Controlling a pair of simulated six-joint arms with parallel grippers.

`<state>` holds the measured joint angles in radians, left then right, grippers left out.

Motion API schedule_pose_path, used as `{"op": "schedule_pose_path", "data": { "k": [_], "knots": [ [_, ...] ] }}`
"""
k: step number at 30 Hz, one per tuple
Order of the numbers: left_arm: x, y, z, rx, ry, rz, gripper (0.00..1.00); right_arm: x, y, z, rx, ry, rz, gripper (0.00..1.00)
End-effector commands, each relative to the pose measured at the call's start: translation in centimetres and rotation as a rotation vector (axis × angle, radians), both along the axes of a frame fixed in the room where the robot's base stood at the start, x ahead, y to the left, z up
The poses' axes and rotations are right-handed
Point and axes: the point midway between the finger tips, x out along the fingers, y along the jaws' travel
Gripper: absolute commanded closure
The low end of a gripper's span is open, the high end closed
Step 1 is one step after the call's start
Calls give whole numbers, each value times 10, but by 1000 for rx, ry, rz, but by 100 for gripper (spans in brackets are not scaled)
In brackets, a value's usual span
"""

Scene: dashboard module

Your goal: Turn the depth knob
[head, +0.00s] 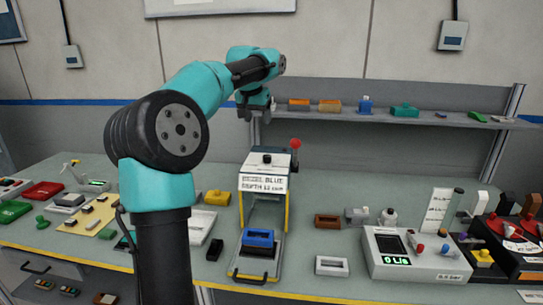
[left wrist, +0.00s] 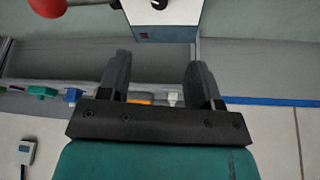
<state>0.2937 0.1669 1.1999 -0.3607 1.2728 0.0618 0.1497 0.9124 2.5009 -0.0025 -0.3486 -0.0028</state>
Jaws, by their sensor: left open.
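The white press head (head: 264,172) stands mid-bench with a sign reading "BEZEL BLUE" and a depth in mm. A small black knob (head: 267,158) is on the upper part of its face; I take it for the depth knob. A red ball lever (head: 295,143) is at its right. My left gripper (head: 256,112) is above and behind the press at shelf height, open and empty. In the left wrist view its fingers (left wrist: 158,68) are apart with nothing between them; the white head (left wrist: 165,20), the dark knob (left wrist: 159,4) and the red ball (left wrist: 46,6) lie beyond. My right gripper is out of view.
A blue bezel (head: 258,238) sits on the press base below the head. A shelf (head: 350,117) with small parts runs behind. Coloured parts cover the left bench.

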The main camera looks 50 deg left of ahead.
Motion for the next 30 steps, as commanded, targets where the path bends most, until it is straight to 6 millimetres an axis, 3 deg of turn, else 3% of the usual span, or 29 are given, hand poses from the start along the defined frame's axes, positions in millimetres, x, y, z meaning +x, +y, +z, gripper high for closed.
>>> {"op": "schedule_pose_path", "data": {
  "k": [5,11,30],
  "knots": [
    [2,1,-6,-1,1,-1,42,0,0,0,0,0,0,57],
    [10,4,-26,-1,2,-1,42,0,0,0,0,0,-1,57],
    [48,20,-126,-2,1,0,42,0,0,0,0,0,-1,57]
  ]
}}
